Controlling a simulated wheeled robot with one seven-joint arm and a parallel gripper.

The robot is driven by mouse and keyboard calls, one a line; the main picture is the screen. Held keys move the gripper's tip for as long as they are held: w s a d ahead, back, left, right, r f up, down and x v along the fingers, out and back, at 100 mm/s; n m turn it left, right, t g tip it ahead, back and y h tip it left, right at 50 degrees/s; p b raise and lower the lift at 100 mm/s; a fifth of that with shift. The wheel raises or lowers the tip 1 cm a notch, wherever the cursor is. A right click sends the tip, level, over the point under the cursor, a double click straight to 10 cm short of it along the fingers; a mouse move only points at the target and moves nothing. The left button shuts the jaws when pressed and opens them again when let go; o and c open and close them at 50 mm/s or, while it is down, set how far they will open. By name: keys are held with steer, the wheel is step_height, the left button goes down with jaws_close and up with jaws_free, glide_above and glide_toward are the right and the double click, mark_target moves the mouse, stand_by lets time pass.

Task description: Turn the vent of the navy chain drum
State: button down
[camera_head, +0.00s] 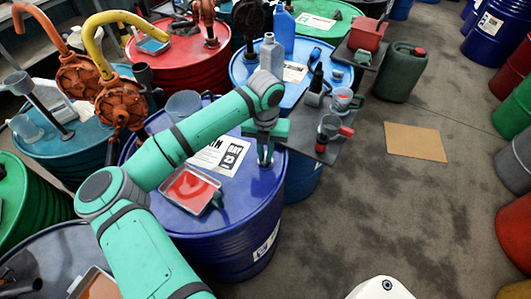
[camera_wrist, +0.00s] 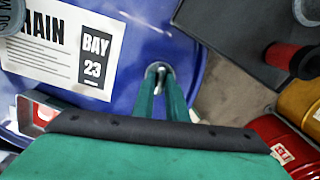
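The navy chain drum (camera_head: 235,245) stands upright in the middle of the head view, with a white label on its blue lid. In the wrist view its lid (camera_wrist: 120,92) shows the label with "HAIN" and "BAY 23". The vent (camera_wrist: 159,70) is a small pale metal fitting near the lid's edge, partly hidden by my fingers. My gripper (camera_head: 265,158) points down over the right side of the lid. In the wrist view the fingertips of my gripper (camera_wrist: 160,82) are at the vent, one on each side, with a narrow gap between them. I cannot tell whether they press on it.
A tray with red contents (camera_head: 188,190) lies on the same lid, left of my gripper. A dark shelf (camera_head: 318,150) with red-handled jugs is close on the right. Other drums, including a red one (camera_head: 185,60), crowd behind. The floor at right is open around a cardboard sheet (camera_head: 415,141).

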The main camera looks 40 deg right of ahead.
steer(key=shift+m, duration=0.5)
steer(key=m, duration=0.4)
steer(key=shift+w+m, duration=0.1)
steer(key=shift+m, duration=0.3)
steer(key=m, duration=0.2)
steer(key=shift+a+m, duration=0.1)
steer(key=shift+m, duration=0.2)
steer(key=m, duration=0.4)
steer(key=shift+m, duration=0.3)
steer(key=m, duration=0.4)
steer(key=shift+m, duration=0.4)
steer(key=c, duration=1.8)
jaws_free()
steer(key=shift+o, duration=0.2)
